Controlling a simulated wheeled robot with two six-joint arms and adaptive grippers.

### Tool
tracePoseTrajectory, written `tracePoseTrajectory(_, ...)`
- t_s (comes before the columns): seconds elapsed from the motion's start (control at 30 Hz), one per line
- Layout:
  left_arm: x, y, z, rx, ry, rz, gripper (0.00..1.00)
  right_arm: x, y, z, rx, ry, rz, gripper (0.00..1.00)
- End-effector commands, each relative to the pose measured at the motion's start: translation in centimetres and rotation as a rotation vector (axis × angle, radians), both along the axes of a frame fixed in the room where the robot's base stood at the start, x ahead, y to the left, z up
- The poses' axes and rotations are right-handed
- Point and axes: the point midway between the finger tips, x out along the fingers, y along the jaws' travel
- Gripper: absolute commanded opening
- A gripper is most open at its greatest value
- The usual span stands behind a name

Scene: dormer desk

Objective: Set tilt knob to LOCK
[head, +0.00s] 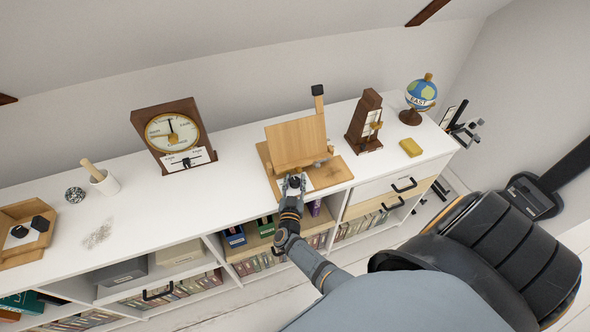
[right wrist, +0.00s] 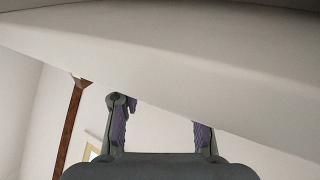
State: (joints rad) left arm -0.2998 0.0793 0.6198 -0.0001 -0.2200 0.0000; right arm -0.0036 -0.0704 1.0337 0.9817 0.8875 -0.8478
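A wooden tilting stand (head: 297,144) with an upright board stands on the white worktop. A small grey lever or knob (head: 320,162) shows at the right of the board. A pale plate (head: 322,178) lies on the stand's base. No LOCK marking is legible.
A dark wooden clock (head: 172,135) stands left of the stand. A small wooden tower (head: 364,122), a globe (head: 420,95) and a yellow block (head: 410,147) are to the right. A white cup (head: 105,183) is further left. The worktop between clock and stand is clear.

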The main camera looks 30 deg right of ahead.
Motion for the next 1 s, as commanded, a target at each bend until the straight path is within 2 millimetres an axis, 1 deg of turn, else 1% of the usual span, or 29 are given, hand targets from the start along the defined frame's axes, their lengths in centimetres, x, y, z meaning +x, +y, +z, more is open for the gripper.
tracePoseTrajectory(0.03,0.0,0.0,0.0,0.000,0.000,0.000,0.40,0.0,0.0,0.0,0.000,0.000,0.000,0.48)
tracePoseTrajectory(0.1,0.0,0.0,0.0,0.000,0.000,0.000,0.40,0.0,0.0,0.0,0.000,0.000,0.000,0.58)
tracePoseTrajectory(0.37,-0.1,0.2,0.0,0.002,0.001,-0.001,0.40,0.0,0.0,0.0,-0.001,-0.001,0.000,0.58)
tracePoseTrajectory(0.43,-0.2,0.3,0.0,0.003,0.002,-0.001,0.40,-0.3,0.2,0.0,0.000,0.001,0.000,0.58)
tracePoseTrajectory(0.5,-0.1,0.2,0.0,0.003,0.002,-0.001,0.40,-1.0,0.8,-0.1,0.001,0.001,0.001,0.58)
tracePoseTrajectory(0.7,-0.1,0.1,0.0,0.002,0.001,0.000,0.40,-4.0,3.4,-0.1,0.003,0.002,0.000,0.58)
tracePoseTrajectory(0.8,0.0,0.1,0.0,0.001,0.000,0.000,0.40,-5.0,4.3,-0.1,0.001,0.002,0.000,0.58)
tracePoseTrajectory(0.9,0.0,0.1,0.0,0.001,0.000,0.000,0.40,-5.6,4.7,0.0,0.001,-0.001,0.000,0.58)
tracePoseTrajectory(1.0,0.0,0.1,0.0,0.001,0.000,0.000,0.40,-5.7,4.9,0.0,-0.001,-0.001,0.000,0.58)
